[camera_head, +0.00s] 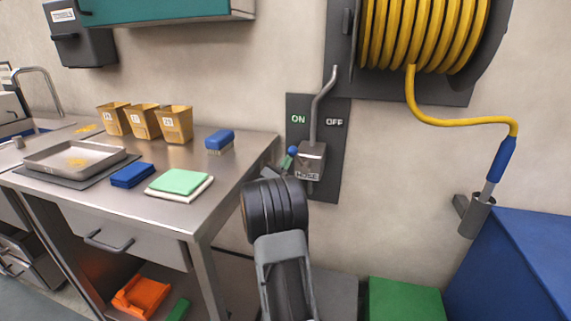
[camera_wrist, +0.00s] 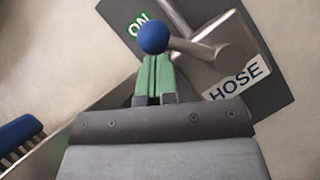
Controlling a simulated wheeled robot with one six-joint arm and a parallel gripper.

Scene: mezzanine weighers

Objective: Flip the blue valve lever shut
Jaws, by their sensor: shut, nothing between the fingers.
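The blue ball knob (camera_head: 292,151) of the valve lever is on the left of the grey valve box marked HOSE (camera_head: 311,160), on the ON side of the dark wall plate (camera_head: 334,150). In the wrist view the lever's grey arm runs from the valve box (camera_wrist: 205,70) left to the blue knob (camera_wrist: 153,37). My gripper (camera_head: 287,162) is shut and empty, its green fingertips right at the knob. In the wrist view the fingers (camera_wrist: 153,66) point up at the knob, which overlaps their tips; I cannot tell whether they touch.
A steel table (camera_head: 235,165) stands left of the valve, with a blue brush (camera_head: 219,139) near its right edge. A yellow hose reel (camera_head: 420,35) hangs above right. A green box (camera_head: 405,300) and a blue cabinet (camera_head: 515,265) stand at lower right.

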